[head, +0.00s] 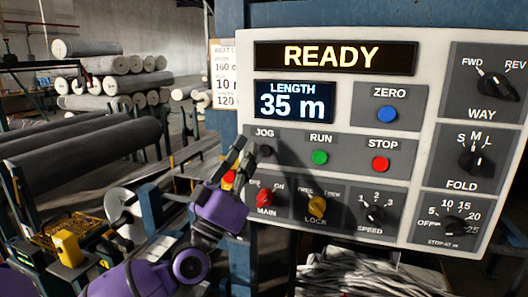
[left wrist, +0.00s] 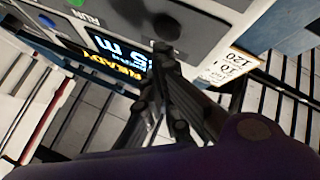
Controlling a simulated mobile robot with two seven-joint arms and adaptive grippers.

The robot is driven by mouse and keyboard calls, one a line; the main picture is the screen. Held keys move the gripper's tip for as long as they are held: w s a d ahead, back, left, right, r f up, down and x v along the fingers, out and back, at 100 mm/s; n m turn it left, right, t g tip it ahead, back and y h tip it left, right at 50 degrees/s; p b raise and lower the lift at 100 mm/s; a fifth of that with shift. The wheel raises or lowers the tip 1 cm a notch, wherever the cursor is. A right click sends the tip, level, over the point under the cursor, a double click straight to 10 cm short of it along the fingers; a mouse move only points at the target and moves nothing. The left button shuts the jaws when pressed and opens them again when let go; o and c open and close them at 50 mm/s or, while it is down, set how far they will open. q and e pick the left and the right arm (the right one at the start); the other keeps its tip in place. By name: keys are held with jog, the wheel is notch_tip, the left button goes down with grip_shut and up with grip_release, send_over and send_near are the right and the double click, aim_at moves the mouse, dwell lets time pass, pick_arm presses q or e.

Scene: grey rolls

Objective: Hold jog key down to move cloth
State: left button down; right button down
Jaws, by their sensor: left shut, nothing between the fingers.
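The black JOG key (head: 266,150) sits at the left of the white control panel (head: 340,138), left of the green RUN button. The panel reads READY and LENGTH 35 m. My left gripper (head: 243,150) is shut and empty, its fingertips just left of the JOG key. In the left wrist view the shut fingertips (left wrist: 163,50) lie close to the black key (left wrist: 168,26); I cannot tell whether they touch it. A dark grey cloth roll (head: 85,155) lies on the machine at left. My right gripper is not in view.
A paper sheet (head: 224,75) hangs beside the panel. Grey rolls (head: 125,65) are stacked behind.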

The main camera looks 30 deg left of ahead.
pick_arm(q)
jog(key=shift+w+a+y, duration=0.1)
jog(key=shift+y, duration=0.2)
jog(key=shift+w, duration=0.35)
jog(key=shift+w+a, duration=0.15)
jog(key=shift+w, duration=0.25)
dwell(7.0)
